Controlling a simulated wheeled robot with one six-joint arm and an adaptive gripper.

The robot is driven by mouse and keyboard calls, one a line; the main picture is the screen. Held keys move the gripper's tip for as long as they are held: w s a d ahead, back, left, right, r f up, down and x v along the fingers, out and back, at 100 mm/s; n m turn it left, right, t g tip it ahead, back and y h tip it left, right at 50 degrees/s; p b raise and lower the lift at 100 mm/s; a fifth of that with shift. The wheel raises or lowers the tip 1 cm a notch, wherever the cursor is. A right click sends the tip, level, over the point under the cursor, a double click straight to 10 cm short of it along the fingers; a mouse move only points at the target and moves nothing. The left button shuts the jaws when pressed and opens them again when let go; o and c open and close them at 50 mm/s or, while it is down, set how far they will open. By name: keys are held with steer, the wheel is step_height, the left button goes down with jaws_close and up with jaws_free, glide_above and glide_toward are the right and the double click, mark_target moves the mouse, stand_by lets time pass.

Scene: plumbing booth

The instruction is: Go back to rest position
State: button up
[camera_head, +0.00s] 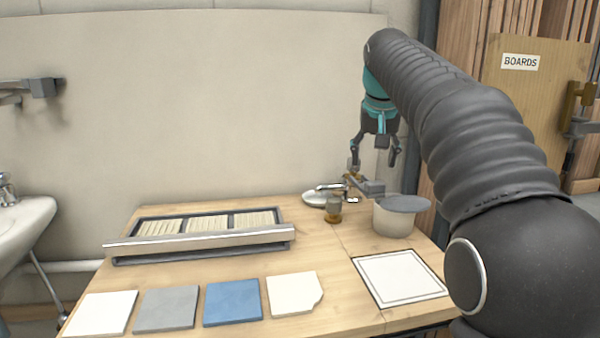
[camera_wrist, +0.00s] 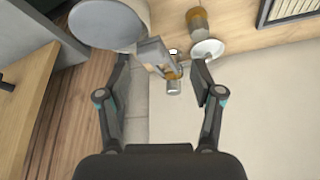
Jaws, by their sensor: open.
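My gripper (camera_head: 376,156) hangs from my arm over the back right of the wooden table, fingers pointing down. Its two fingers are apart in the wrist view (camera_wrist: 162,75), and nothing is held between them. Below the fingertips, a metal fitting with a brass part (camera_head: 368,186) stands near the back edge of the table; it also shows in the wrist view (camera_wrist: 155,57). I cannot tell whether a fingertip touches it.
A pot with a grey lid (camera_head: 392,219), a small amber cylinder (camera_head: 333,210) and a white dish (camera_head: 314,198) stand nearby. A slotted tray (camera_head: 125,242), several tiles (camera_head: 232,303) and a white framed square (camera_head: 400,278) lie on the table (camera_head: 335,262). The wall is close behind.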

steer(key=s+f+n, duration=0.1)
steer(key=s+f, duration=0.3)
steer(key=s, duration=0.5)
steer(key=s+f, duration=0.4)
steer(key=s, duration=0.6)
steer(key=s+f+t, duration=0.1)
steer(key=s+f, duration=1.3)
steer(key=f, duration=0.1)
steer(key=shift+s+f+n+y, duration=0.15)
steer(key=shift+f+n+y, duration=0.05)
steer(key=shift+n+y, duration=0.1)
